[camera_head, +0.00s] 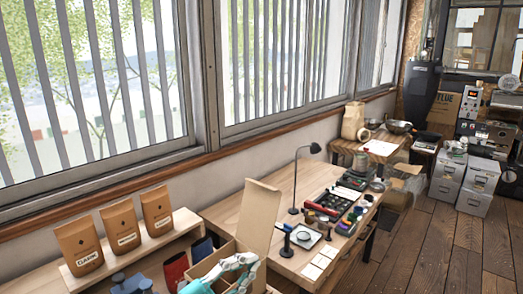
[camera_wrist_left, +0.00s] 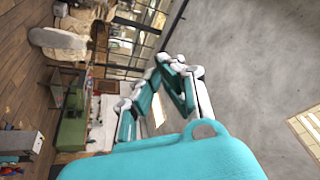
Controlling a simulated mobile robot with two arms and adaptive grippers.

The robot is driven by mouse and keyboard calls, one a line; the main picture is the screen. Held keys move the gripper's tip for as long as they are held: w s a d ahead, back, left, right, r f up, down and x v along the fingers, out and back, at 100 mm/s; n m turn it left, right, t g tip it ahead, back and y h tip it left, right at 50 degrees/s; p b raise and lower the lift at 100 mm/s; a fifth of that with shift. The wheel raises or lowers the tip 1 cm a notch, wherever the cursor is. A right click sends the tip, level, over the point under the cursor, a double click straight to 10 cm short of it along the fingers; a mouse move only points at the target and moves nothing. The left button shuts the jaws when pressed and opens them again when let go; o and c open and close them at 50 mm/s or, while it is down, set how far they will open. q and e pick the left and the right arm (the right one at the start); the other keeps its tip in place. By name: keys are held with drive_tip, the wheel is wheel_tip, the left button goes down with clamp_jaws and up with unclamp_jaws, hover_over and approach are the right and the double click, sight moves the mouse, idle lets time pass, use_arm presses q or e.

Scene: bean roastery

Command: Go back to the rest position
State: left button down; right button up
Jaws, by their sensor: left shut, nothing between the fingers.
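My left gripper (camera_head: 244,268), teal and white, is at the bottom edge of the head view. It shows in front of an open cardboard box (camera_head: 262,215) with its lid raised; I cannot tell whether it touches the box. In the left wrist view its fingers (camera_wrist_left: 168,70) are drawn together with nothing held, pointing out over the room. My right gripper is in neither view.
Three brown coffee bags (camera_head: 122,226) stand on a wooden riser (camera_head: 135,250) at the left. Behind the box is a wooden desk (camera_head: 270,215) with a black lamp (camera_head: 296,180), a tray and small tools. Wooden floor (camera_head: 435,240) is clear at the right.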

use_arm(q)
drive_tip(key=w+a+f+n+t+y, duration=0.2)
drive_tip(key=a+f+n+t+y, duration=0.45)
drive_tip(key=a+n+y, duration=0.7)
drive_tip(key=s+a+f+n+g+y, duration=0.3)
drive_tip(key=s+f+n+g+y, duration=0.15)
drive_tip(key=f, duration=0.55)
drive_tip(key=s+f+n+g, duration=0.1)
drive_tip(key=s+f+g, duration=0.3)
drive_tip(key=s, duration=0.3)
drive_tip(key=s+a+f+g, duration=0.1)
drive_tip(key=s+f+g, duration=0.25)
drive_tip(key=s, duration=0.45)
drive_tip(key=s+f+n+g, duration=0.1)
drive_tip(key=s+f+g, duration=0.35)
drive_tip(key=s, duration=0.25)
drive_tip(key=s+d+f+b+x, duration=0.1)
drive_tip(key=s+x, duration=0.2)
drive_tip(key=x, duration=1)
drive_tip(key=s+b+x, duration=0.2)
drive_tip(key=s+x, duration=0.1)
drive_tip(key=x, duration=1.1)
drive_tip(key=s+a+f+g+b, duration=0.1)
drive_tip(key=s+a+f+b, duration=0.1)
drive_tip(key=s+f, duration=1.6)
wheel_tip(320, 180, down, 3)
drive_tip(key=shift+a+r+m+g+h, duration=0.2)
drive_tip(key=shift+a+m+g+h, duration=0.1)
drive_tip(key=shift+a+m, duration=0.15)
